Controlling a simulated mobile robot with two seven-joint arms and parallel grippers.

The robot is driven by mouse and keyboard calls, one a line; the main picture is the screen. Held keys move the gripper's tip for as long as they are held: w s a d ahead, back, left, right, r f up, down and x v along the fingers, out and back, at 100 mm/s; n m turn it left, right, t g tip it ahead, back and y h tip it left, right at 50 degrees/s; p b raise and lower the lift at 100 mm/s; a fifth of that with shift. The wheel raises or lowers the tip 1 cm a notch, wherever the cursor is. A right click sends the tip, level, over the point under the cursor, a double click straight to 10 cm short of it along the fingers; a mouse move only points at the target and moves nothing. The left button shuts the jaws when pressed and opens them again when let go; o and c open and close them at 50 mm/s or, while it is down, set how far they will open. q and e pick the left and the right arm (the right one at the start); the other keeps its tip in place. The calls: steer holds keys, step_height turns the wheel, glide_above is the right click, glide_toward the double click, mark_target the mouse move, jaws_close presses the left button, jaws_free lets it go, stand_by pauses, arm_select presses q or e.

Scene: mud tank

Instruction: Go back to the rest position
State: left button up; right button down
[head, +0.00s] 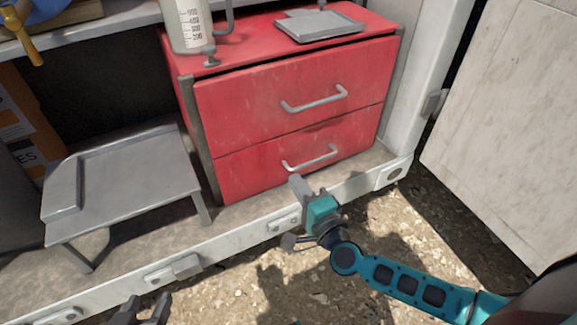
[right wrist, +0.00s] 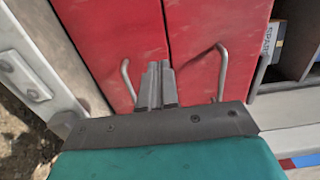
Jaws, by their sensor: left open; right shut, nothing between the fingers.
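My right gripper (head: 298,184) is on the teal arm that comes in from the right in the head view. It is shut and empty, in front of the lower edge of the red drawer cabinet (head: 290,95). Its fingers (right wrist: 158,82) point at the red drawer fronts in the right wrist view, between two grey handles. My left gripper (head: 147,306) shows only as dark fingertips at the bottom edge of the head view. It is open and apart from everything; the rest of its arm is out of view.
Both drawers look closed, with an upper handle (head: 314,100) and a lower handle (head: 310,160). A measuring jug (head: 190,25) and a grey tray (head: 319,27) stand on the cabinet. A low metal stand (head: 130,175) is left. A pale door panel (head: 510,130) is right; gravel ground lies in front.

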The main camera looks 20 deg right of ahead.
steer(key=s+a+r+n+g+y, duration=0.1)
steer(key=s+a+n+g+y, duration=0.2)
steer(key=s+a+n+y, duration=0.5)
steer(key=s+f+n+g+h, duration=0.3)
steer(key=s+n+g+h, duration=0.15)
steer(key=n, duration=0.65)
arm_select(q)
steer(key=s+a+r+y+p, duration=0.1)
steer(key=a+r+p, duration=0.2)
steer(key=r+p, duration=0.9)
steer(key=shift+s+a+r+p, duration=0.25)
steer(key=shift+s+p, duration=0.15)
steer(key=shift+p, duration=2.4)
arm_select(e)
steer(key=s+d+r+h, duration=0.2)
steer(key=d+r, duration=0.3)
steer(key=r, duration=0.6)
steer(key=shift+d+n+h, duration=0.3)
steer(key=shift+h, duration=0.25)
